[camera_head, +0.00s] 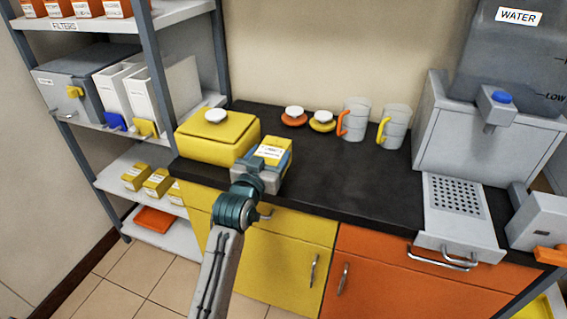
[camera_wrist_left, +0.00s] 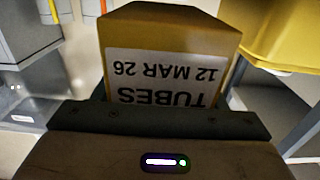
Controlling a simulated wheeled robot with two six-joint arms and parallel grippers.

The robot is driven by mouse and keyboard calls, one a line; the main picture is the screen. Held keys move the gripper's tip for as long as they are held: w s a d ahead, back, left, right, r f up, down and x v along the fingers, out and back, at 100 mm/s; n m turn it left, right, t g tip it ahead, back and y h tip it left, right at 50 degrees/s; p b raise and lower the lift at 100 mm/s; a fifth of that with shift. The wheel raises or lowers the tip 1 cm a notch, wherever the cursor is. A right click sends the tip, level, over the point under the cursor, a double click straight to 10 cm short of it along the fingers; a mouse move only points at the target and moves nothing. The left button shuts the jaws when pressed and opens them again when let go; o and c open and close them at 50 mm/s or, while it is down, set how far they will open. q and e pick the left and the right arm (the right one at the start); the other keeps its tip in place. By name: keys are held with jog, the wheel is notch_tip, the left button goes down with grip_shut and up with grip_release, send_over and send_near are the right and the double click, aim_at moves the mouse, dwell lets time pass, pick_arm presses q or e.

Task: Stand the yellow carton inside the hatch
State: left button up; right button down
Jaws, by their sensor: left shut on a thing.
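The yellow carton (camera_head: 273,150) with a white label is held in my left gripper (camera_head: 264,166), above the front edge of the dark counter and beside a larger yellow box. In the left wrist view the carton (camera_wrist_left: 170,30) fills the space beyond the jaws, and its label reads "TUBES 12 MAR 26" upside down. The gripper is shut on it; the fingertips are mostly hidden. I cannot tell which thing in view is the hatch. My right gripper is not in view.
A yellow lidded box (camera_head: 216,138) stands on the counter (camera_head: 330,180) close to the carton. Mugs (camera_head: 355,120) and small round-topped items stand behind. A water dispenser (camera_head: 490,130) is at right. The shelf rack (camera_head: 160,80) at left holds a grey box, white files and more yellow cartons.

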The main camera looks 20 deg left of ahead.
pick_arm(q)
jog(key=w+d, duration=0.2)
jog(key=d, duration=0.1)
jog(key=shift+w+f, duration=0.15)
notch_tip(320, 180, down, 3)
jog(key=shift+r+p, duration=0.1)
jog(key=shift+p, duration=0.25)
jog(key=shift+f, duration=0.4)
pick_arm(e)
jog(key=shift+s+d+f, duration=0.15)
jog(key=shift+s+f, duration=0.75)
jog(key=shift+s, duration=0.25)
pick_arm(q)
jog(key=shift+f, duration=0.1)
jog(key=o, duration=1.1)
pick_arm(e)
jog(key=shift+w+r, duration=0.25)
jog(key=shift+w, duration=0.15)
